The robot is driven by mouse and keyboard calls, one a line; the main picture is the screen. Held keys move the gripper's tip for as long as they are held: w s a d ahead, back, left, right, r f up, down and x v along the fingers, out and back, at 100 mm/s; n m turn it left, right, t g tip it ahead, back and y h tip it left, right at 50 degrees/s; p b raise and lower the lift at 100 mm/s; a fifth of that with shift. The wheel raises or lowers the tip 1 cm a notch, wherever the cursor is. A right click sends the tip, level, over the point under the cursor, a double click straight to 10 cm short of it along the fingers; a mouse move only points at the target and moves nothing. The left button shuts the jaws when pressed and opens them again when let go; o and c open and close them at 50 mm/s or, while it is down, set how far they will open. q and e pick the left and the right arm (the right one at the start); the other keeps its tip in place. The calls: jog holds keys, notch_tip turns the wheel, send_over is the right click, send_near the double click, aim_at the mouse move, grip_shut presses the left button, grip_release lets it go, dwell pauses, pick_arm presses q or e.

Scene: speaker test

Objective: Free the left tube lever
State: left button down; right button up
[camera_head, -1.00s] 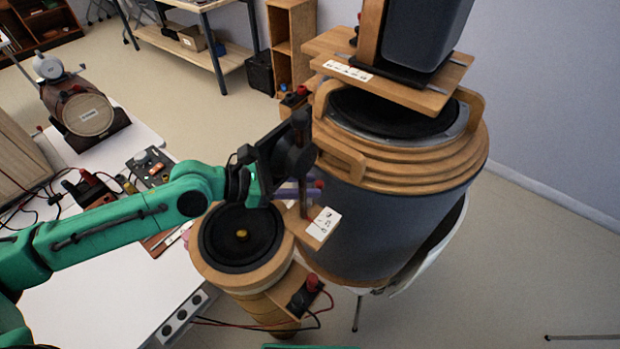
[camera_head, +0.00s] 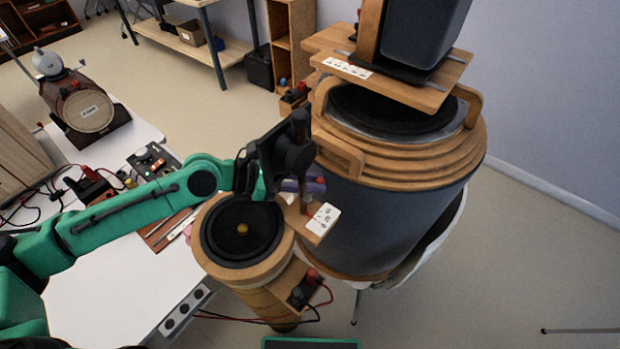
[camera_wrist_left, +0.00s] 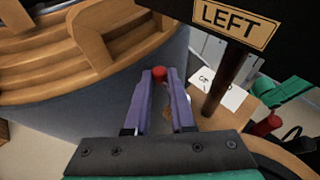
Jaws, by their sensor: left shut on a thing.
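A small red knob (camera_wrist_left: 159,73), seemingly the end of the left lever, sits between the purple fingertips of my left gripper (camera_wrist_left: 160,80) in the left wrist view. My gripper is shut on it. The knob's stem is not visible. A black plate with a LEFT label (camera_wrist_left: 236,23) hangs just beyond, on a dark brown post (camera_wrist_left: 225,85). My right gripper is not in view.
A wooden bracket with a white card (camera_head: 323,219) lies just below my gripper. Terminals with red and black wires (camera_head: 305,287) stick out from the tube. A white bench (camera_head: 110,285) with electronics is at left. Floor at right is open.

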pick_arm(q)
jog(key=m+g, duration=0.1)
jog(key=m+g+p, duration=0.1)
jog(key=m+g, duration=0.1)
jog(key=shift+d+r+p, duration=0.25)
jog(key=shift+d+p, duration=0.1)
jog(key=shift+d, duration=0.05)
jog(key=m+g, duration=0.2)
jog(key=g, duration=0.1)
jog(key=shift+s+d+f+m+g, duration=0.1)
jog(key=shift+s+d+m+g, duration=0.2)
jog(key=shift+m, duration=0.1)
jog(key=shift+s+d+f+m+g+y+b, duration=0.1)
jog(key=shift+s+m+g+y+b, duration=0.25)
jog(key=shift+m+g+y, duration=0.65)
jog(key=shift+s+d+m+g+y+b, duration=0.1)
jog(key=shift+m+g+y+b, duration=0.45)
jog(key=shift+m+g, duration=0.85)
jog(key=shift+s+d+f+m+g+y+b, duration=0.1)
jog(key=shift+s+m+g+y+b, duration=0.2)
jog(key=shift+m+g+y, duration=0.75)
jog(key=shift+m, duration=0.25)
jog(key=c, duration=1)
grip_release()
jog(key=shift+c, duration=0.2)
jog(key=shift+r, duration=0.1)
